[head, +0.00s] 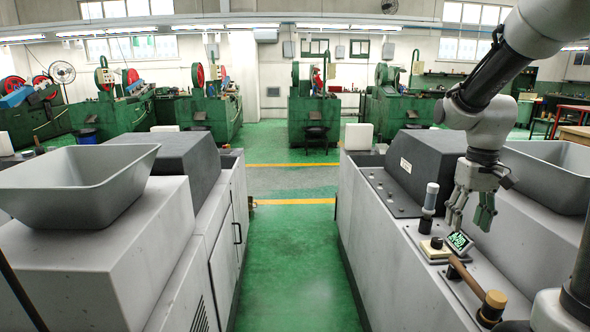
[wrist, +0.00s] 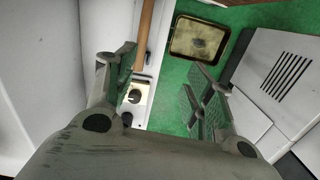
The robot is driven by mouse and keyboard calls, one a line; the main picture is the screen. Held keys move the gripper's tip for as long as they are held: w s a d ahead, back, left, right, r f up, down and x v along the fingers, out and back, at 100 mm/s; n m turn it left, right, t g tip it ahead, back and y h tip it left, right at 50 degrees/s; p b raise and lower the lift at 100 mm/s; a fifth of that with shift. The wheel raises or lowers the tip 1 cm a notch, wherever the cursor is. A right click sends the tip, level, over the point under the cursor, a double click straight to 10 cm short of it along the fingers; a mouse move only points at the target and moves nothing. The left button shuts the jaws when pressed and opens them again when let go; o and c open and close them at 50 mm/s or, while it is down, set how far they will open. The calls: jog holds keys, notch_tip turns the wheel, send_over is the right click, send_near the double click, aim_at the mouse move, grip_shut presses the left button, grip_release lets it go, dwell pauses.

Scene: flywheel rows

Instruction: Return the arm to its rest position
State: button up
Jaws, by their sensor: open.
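My gripper (head: 470,212) hangs from my arm at the right of the head view, fingers pointing down over the right-hand machine's top. Its fingers are spread and nothing shows between them. In the wrist view the two fingers of my gripper (wrist: 165,95) stand well apart, with green floor and a strip of machine edge seen beyond. The gripper appears apart from both.
A white-topped cylinder (head: 431,197) stands beside my gripper. Grey hoppers sit on the left (head: 80,190) and right (head: 550,170). The wrist view shows a tray (wrist: 199,40) on the floor.

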jog(key=s+a+r+t, duration=0.2)
jog(key=s+r, duration=0.2)
jog(key=s, duration=0.4)
jog(key=s+a+r+t, duration=0.2)
jog(key=s+r+t, duration=0.1)
jog(key=s, duration=0.5)
jog(key=shift+v, duration=0.8)
